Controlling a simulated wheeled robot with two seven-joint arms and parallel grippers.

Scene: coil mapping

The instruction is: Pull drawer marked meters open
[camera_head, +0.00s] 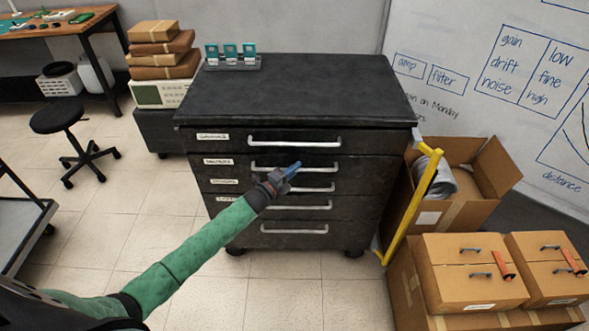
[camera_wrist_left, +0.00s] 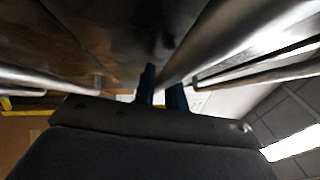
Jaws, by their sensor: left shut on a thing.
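A black drawer cabinet (camera_head: 222,230) stands in the middle of the head view, with several stacked drawers. Each drawer has a silver bar handle, and small white labels sit at the left of the upper fronts. The lettering is too small to read surely, so I cannot tell which one says meters. My left gripper (camera_head: 292,170), with blue fingers, reaches the second handle from the top (camera_head: 325,168) and is shut on its bar. In the left wrist view a silver bar (camera_wrist_left: 225,35) runs between the blue fingers (camera_wrist_left: 163,90). The drawer fronts look about flush. My right gripper is not in view.
A rack with teal-topped items (camera_head: 232,62) stands on the cabinet. Wrapped parcels (camera_head: 162,50) are stacked at its left. A yellow bar (camera_head: 412,205) and an open carton (camera_head: 485,165) stand close at the right, with boxes (camera_head: 470,270) in front. The floor before the cabinet is clear.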

